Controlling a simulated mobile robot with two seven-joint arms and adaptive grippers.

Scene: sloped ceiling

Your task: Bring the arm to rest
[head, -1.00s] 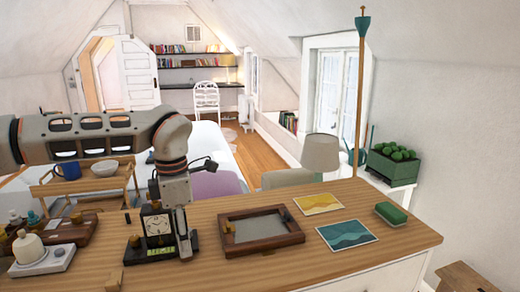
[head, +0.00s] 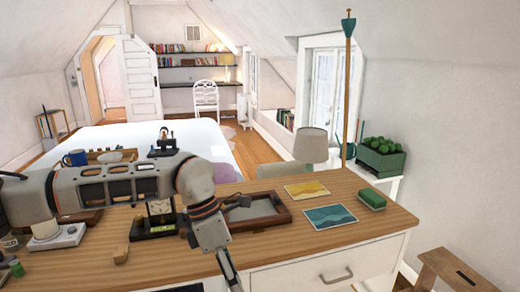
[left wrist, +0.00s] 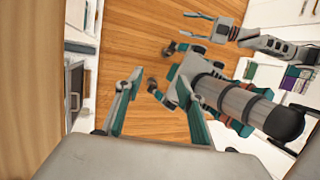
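My left arm (head: 110,188) comes in from the left in the head view, crosses above the dresser top and bends down at its right end. Its lower part hangs at the dresser's front edge, and its gripper is cut off by the bottom of that view. The right arm is not in the head view.
The arm partly covers the clock and tray. A wooden stool (head: 455,270) stands at the lower right.

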